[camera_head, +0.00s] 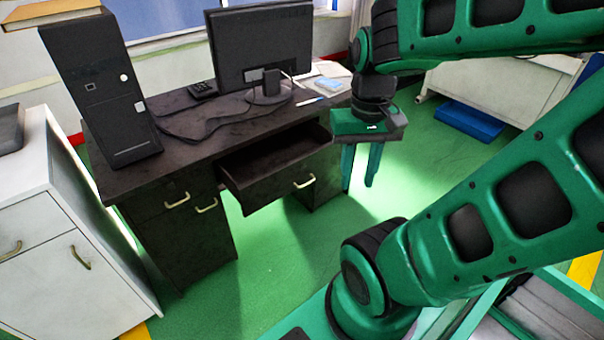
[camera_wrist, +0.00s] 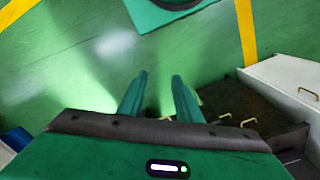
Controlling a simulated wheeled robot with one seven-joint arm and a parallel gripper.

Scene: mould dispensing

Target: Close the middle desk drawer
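The dark wooden desk (camera_head: 200,140) stands in the middle of the head view. Its middle drawer (camera_head: 268,190) is pulled out and empty as far as I see, with a pale handle (camera_head: 304,181) on its front. My gripper (camera_head: 358,186) points down beside the desk's right end, to the right of the drawer front and apart from it. Its two green fingers are spread with nothing between them. In the wrist view the open fingers (camera_wrist: 158,75) show over green floor, with dark desk fronts and several pale handles (camera_wrist: 249,122) at the right, partly hidden behind my gripper.
A computer tower (camera_head: 100,85), a monitor (camera_head: 262,45) and a phone (camera_head: 202,90) stand on the desk. A white cabinet (camera_head: 60,240) is at the left. A blue box (camera_head: 468,120) lies at the back right. The floor before the drawer is clear.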

